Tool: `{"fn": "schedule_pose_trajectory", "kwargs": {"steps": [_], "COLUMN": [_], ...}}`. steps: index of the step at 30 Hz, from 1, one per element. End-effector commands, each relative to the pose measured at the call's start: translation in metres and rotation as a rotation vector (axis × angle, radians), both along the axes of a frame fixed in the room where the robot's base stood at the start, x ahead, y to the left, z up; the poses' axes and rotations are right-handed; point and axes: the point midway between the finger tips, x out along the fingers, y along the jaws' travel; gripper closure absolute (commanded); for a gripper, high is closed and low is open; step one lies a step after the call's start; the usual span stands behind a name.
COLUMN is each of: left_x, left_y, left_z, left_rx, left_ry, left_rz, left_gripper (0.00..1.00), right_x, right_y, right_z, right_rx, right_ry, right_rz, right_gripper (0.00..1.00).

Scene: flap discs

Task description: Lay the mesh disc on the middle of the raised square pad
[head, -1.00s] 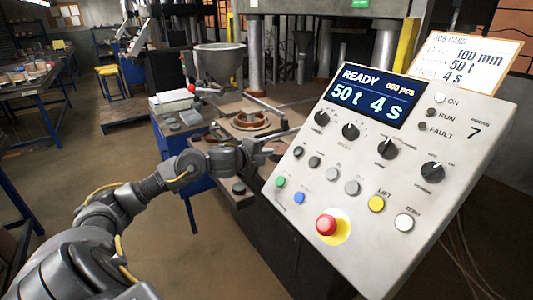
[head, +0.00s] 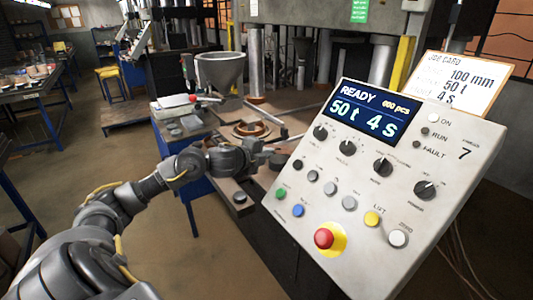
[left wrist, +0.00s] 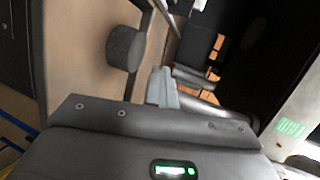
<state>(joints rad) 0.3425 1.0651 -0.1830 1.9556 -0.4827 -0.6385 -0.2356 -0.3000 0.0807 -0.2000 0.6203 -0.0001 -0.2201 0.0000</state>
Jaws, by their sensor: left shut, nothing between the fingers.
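I cannot make out a mesh disc in either view. A brown ring (head: 257,130) lies on a plate on the press bench, left of the control panel; I cannot tell whether the plate is the raised square pad. My left gripper (head: 268,157) is in front of the ring, close to the panel's left edge. In the left wrist view its fingers (left wrist: 163,86) are together and empty. A dark round block (left wrist: 124,48) stands on the tan surface beside the fingers. My right gripper is in neither view.
The tilted control panel (head: 378,190) fills the right side, with a job card (head: 462,78) behind it. A grey hopper (head: 219,70) stands behind the bench. A small dark puck (head: 239,197) lies near the bench's front edge. The floor at the left is open.

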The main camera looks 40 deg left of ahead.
Motion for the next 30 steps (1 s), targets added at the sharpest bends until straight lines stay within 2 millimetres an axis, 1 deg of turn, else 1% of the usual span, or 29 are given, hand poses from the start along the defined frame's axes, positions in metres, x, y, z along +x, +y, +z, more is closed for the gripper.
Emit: {"fn": "schedule_pose_trajectory", "kwargs": {"steps": [1, 3, 12, 16, 24, 26, 30], "left_x": [0.0, 0.0, 0.0, 0.0, 0.0, 0.0, 0.0], "left_y": [0.0, 0.0, 0.0, 0.0, 0.0, 0.0, 0.0], "left_z": [0.005, 0.008, 0.021, 0.023, 0.022, 0.017, 0.001], "left_rx": [0.0, 0.0, 0.0, 0.0, 0.0, 0.0, 0.0], "left_ry": [0.0, 0.0, -0.001, 0.0, 0.0, 0.0, 0.0], "left_rz": [0.0, 0.0, 0.0, 0.0, 0.0, 0.0, 0.0], "left_gripper": [1.0, 1.0, 1.0, 1.0, 1.0, 1.0, 1.0], "right_x": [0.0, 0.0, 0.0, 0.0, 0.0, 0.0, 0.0], "right_y": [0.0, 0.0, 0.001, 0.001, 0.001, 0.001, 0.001], "right_z": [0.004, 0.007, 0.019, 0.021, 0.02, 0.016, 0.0], "right_rx": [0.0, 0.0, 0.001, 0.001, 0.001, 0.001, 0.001], "right_ry": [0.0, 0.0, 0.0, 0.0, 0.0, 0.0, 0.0], "right_rz": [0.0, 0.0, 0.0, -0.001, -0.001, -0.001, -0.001], "right_gripper": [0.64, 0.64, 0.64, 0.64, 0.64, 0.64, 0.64]}}
